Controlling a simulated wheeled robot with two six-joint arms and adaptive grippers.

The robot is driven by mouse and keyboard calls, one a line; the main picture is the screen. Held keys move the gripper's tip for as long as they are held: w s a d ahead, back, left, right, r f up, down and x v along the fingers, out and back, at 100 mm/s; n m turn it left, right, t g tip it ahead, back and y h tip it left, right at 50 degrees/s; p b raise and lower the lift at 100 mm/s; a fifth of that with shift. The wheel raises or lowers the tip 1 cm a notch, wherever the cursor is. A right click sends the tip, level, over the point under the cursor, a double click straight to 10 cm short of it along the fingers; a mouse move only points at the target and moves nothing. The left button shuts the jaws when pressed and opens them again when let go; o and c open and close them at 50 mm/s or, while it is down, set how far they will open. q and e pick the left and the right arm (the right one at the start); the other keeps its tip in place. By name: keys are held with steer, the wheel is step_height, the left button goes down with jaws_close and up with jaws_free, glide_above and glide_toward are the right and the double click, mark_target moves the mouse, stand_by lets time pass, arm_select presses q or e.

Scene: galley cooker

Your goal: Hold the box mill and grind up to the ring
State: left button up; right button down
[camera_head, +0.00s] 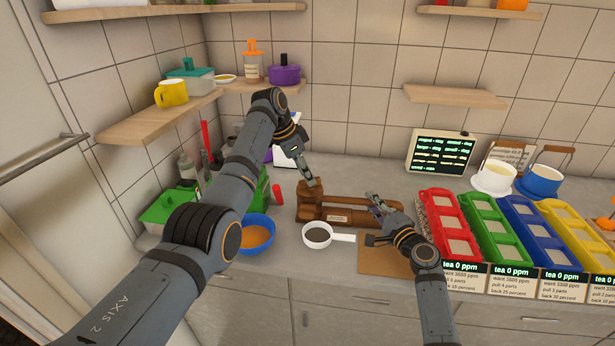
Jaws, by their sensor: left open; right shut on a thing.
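The brown wooden box mill (311,207) stands on the grey counter in the middle of the head view. Its block is at the left, and a long low frame with a small label runs right from it. My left gripper (313,181) reaches down at the top of the block. It is open, and its fingers partly hide the mill's top. My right gripper (375,201) is shut at the right end of the wooden frame, where the contact is small and partly hidden. A white handled cup (317,236) with dark contents stands in front of the mill. I cannot make out a ring.
A blue bowl (257,234) with orange contents stands left of the cup. A brown board (385,258) lies under my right arm. Red (447,222), green (487,222), blue and yellow racks fill the right. A dark sign (441,153) and two mugs stand behind. Shelves overhang the left.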

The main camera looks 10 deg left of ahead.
arm_select(q)
steer(key=v, duration=1)
steer(key=shift+a, duration=0.1)
stand_by(0.8)
steer(key=a+f+t+h, duration=0.1)
steer(key=f, duration=0.1)
steer(key=a+f+h, duration=0.1)
steer(key=f+h, duration=0.1)
steer(key=w+a+f+t+h, duration=0.1)
steer(key=f, duration=0.1)
steer(key=shift+a+f+t+h, duration=0.25)
steer(key=shift+t+h, duration=0.05)
steer(key=s+a+t+h, duration=0.1)
steer(key=s+t+h, duration=0.1)
steer(key=s+h, duration=0.15)
steer(key=x, duration=0.6)
steer(key=f+x, duration=0.1)
steer(key=x, duration=0.4)
steer(key=shift+d+f, duration=0.15)
steer(key=shift+f, duration=0.2)
